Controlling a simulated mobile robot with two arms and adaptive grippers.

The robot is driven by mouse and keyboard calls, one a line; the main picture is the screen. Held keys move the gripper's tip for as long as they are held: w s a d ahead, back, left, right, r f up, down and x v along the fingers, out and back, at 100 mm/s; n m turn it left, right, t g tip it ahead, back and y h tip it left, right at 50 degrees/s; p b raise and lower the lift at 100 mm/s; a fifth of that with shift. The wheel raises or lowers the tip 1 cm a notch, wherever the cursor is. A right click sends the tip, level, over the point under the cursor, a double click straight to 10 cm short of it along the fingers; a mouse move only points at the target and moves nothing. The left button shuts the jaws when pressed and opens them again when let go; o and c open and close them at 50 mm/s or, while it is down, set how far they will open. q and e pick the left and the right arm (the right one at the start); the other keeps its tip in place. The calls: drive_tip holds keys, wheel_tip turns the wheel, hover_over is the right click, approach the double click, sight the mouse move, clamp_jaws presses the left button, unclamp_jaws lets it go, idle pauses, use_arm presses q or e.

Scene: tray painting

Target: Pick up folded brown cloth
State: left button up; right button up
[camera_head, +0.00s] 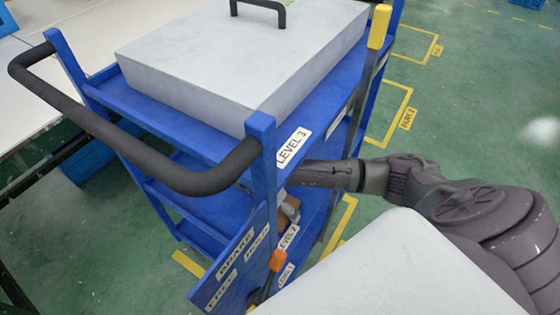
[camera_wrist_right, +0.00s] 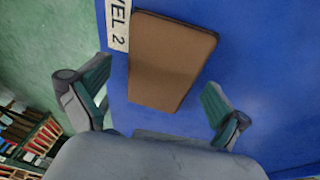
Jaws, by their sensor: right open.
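The folded brown cloth (camera_wrist_right: 172,58) is a flat brown rectangle with rounded corners. It lies on the blue shelf of the cart beside the "LEVEL 2" label, ahead of my right gripper (camera_wrist_right: 156,76). The right gripper is open, with one finger to each side of the cloth's near part in the wrist view. I see no contact between fingers and cloth. In the head view, a small brown patch (camera_head: 291,206) shows between the cart's post and shelf edge. My right arm reaches into the cart there, and its gripper is mostly hidden. My left gripper is not in view.
The blue cart (camera_head: 262,135) has a black push handle (camera_head: 150,165) and corner posts close to my right arm. A large grey lidded box (camera_head: 240,50) covers its top shelf. A white table (camera_head: 40,70) stands at left. Green floor is open at right.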

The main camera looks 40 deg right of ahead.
drive_tip(key=c, duration=1.1)
drive_tip(key=shift+w+r, duration=0.1)
drive_tip(key=shift+r, duration=0.45)
drive_tip(key=shift+s+d+r+p, duration=0.15)
drive_tip(key=shift+s+r+p, duration=0.15)
drive_tip(key=shift+r, duration=0.3)
drive_tip(key=shift+s+d+r+p, duration=0.1)
drive_tip(key=shift+s+r+p, duration=0.15)
drive_tip(key=shift+r, duration=0.35)
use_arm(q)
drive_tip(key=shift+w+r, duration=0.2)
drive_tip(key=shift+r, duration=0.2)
use_arm(e)
drive_tip(key=shift+s+d, duration=1.1)
drive_tip(key=shift+s, duration=1.5)
drive_tip(key=shift+s+d, duration=1.05)
drive_tip(key=shift+s, duration=1.6)
drive_tip(key=shift+s+d, duration=1.1)
drive_tip(key=shift+s, duration=1.5)
